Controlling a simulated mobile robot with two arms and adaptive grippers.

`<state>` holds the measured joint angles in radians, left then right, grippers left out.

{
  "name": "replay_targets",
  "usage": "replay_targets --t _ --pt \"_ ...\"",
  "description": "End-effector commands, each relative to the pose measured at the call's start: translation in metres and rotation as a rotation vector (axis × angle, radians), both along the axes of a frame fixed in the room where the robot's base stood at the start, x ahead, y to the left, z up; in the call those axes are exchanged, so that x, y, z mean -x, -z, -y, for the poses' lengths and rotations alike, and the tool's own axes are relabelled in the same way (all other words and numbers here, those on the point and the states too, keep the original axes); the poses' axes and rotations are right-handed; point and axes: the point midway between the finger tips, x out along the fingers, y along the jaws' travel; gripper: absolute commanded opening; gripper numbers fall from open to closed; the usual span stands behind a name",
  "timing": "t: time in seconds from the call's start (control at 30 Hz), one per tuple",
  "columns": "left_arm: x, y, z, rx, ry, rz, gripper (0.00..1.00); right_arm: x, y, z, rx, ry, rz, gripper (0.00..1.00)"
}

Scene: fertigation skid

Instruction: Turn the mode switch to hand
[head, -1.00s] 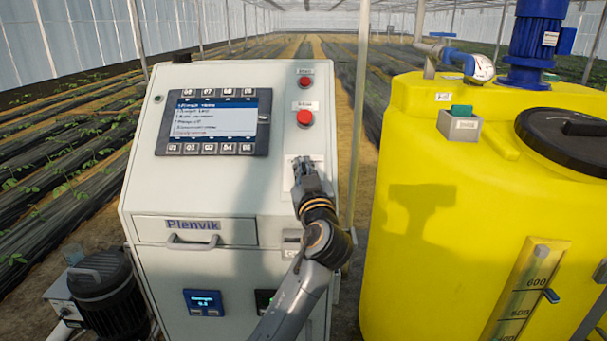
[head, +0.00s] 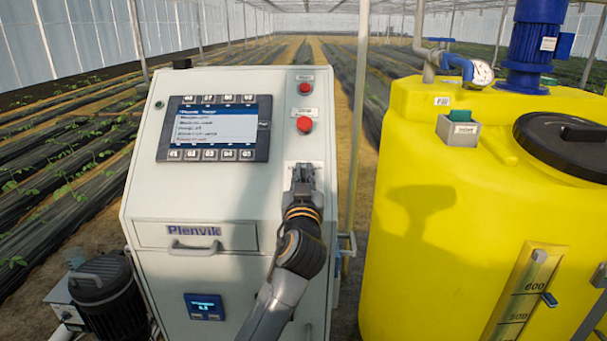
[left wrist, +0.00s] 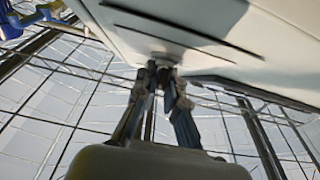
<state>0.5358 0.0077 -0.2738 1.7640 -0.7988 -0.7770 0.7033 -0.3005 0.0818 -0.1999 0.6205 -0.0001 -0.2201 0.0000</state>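The mode switch shows in the left wrist view as a small grey round knob (left wrist: 166,58) on the underside of the pale panel face. In the head view my gripper hides it, in front of a light plate (head: 290,167) below the red stop button. My left gripper (head: 303,174) is at that plate. In the left wrist view the fingers of the left gripper (left wrist: 160,76) converge at the knob, one on each side, with a narrow gap that its handle appears to fill. The switch's pointer and position labels cannot be read. My right gripper is not in view.
The white cabinet (head: 200,205) carries a screen (head: 214,128), two red buttons, the lower one (head: 304,124) just above my gripper, and a drawer handle (head: 194,246). A yellow tank (head: 425,240) stands close on the right. A dark motor (head: 108,295) sits low at the left.

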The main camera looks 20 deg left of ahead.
Motion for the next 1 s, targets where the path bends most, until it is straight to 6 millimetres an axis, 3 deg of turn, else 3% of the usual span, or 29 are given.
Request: replay_targets --t 0.1,0.47,1.0 --pt "0.0 0.0 0.0 0.0 0.0 0.0 0.31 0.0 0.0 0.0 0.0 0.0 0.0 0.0" --pt "0.005 0.002 0.002 0.001 0.0 -0.001 0.31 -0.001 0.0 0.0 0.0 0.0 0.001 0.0" --pt "0.099 0.019 0.029 0.002 0.001 -0.003 0.31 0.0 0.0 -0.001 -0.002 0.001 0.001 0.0"
